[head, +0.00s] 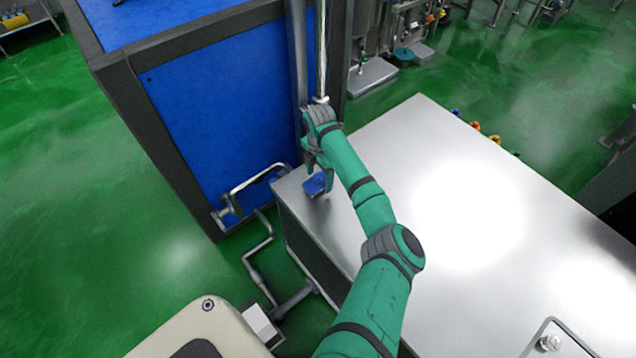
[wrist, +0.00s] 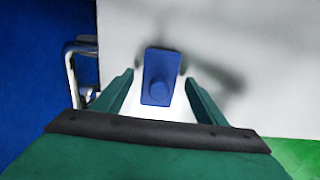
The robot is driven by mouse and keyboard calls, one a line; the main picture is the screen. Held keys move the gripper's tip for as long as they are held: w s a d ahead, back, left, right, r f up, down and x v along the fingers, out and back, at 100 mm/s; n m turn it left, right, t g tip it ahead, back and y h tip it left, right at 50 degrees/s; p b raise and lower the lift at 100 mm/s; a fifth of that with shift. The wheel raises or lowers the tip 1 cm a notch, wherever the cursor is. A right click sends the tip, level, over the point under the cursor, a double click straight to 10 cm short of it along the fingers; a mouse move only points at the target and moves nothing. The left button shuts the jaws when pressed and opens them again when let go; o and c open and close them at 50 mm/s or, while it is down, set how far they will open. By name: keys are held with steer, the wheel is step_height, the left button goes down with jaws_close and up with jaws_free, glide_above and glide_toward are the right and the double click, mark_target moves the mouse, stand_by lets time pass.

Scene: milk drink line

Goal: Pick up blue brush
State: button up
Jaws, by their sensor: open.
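The blue brush (head: 316,184) lies on the metal table (head: 420,150) near its left corner. In the wrist view the blue brush (wrist: 161,77) is a blue block with a round knob at its near end. My gripper (head: 318,180) is above the brush. In the wrist view my gripper (wrist: 160,85) is open, with one green finger on each side of the brush and a visible gap on both sides. I cannot tell how far the fingertips are above the table top.
A blue panelled cabinet (head: 230,100) with a dark frame stands just left of the table. A metal pipe handle (head: 250,180) sits between the cabinet and the table corner; it also shows in the wrist view (wrist: 72,75).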

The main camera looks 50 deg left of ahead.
steer(key=shift+f, duration=0.35)
steer(key=shift+c, duration=0.6)
steer(key=c, duration=1)
steer(key=shift+r, duration=0.1)
steer(key=shift+c, duration=0.2)
